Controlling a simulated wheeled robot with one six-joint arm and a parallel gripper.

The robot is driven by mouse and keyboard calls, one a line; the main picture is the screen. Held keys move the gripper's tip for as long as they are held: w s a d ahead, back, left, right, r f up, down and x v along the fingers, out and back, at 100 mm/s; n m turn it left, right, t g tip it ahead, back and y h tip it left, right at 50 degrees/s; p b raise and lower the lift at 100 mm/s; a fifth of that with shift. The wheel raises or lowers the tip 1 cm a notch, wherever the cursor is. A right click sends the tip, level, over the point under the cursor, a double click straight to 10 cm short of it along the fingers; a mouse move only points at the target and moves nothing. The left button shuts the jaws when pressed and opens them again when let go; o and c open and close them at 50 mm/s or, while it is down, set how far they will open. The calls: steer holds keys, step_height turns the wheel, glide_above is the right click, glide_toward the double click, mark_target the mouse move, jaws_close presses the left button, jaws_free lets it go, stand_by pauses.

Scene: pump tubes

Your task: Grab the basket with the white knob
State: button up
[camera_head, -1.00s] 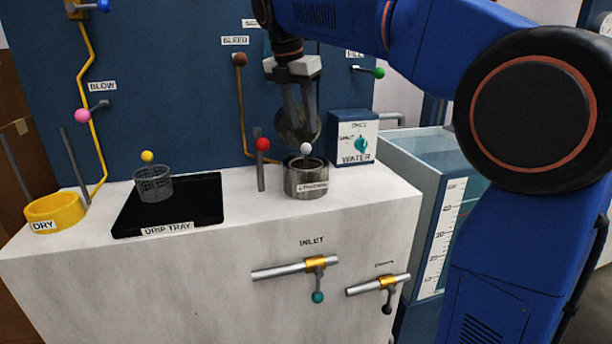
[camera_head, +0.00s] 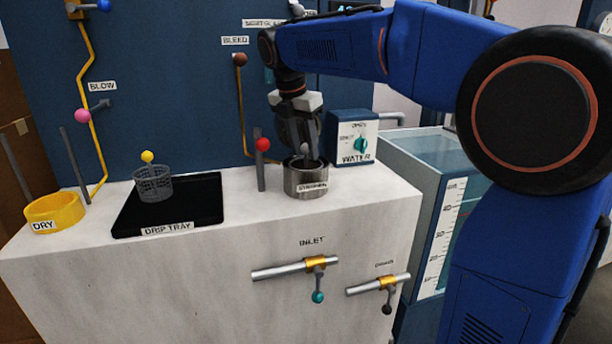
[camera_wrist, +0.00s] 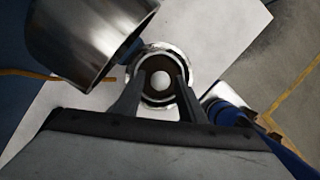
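The white knob (camera_head: 305,149) stands up at the centre of the round metal strainer pot (camera_head: 306,186) on the white counter. The basket under it is mostly hidden inside the pot. My gripper (camera_head: 303,154) points down over the pot, its fingers low around the knob. In the wrist view the white knob (camera_wrist: 161,80) shows between the two spread fingers (camera_wrist: 160,98), with a gap on each side. The pot's shiny rim (camera_wrist: 181,51) rings it. The gripper is open and holds nothing that I can see.
A post with a red knob (camera_head: 262,145) stands just left of the pot. A mesh basket with a yellow knob (camera_head: 153,184) sits on the black drip tray (camera_head: 203,209). The water box (camera_head: 351,138) stands behind right. A large metal cylinder (camera_wrist: 82,38) fills the wrist view's upper left.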

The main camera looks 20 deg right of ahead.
jaws_close()
steer(key=shift+r, duration=0.1)
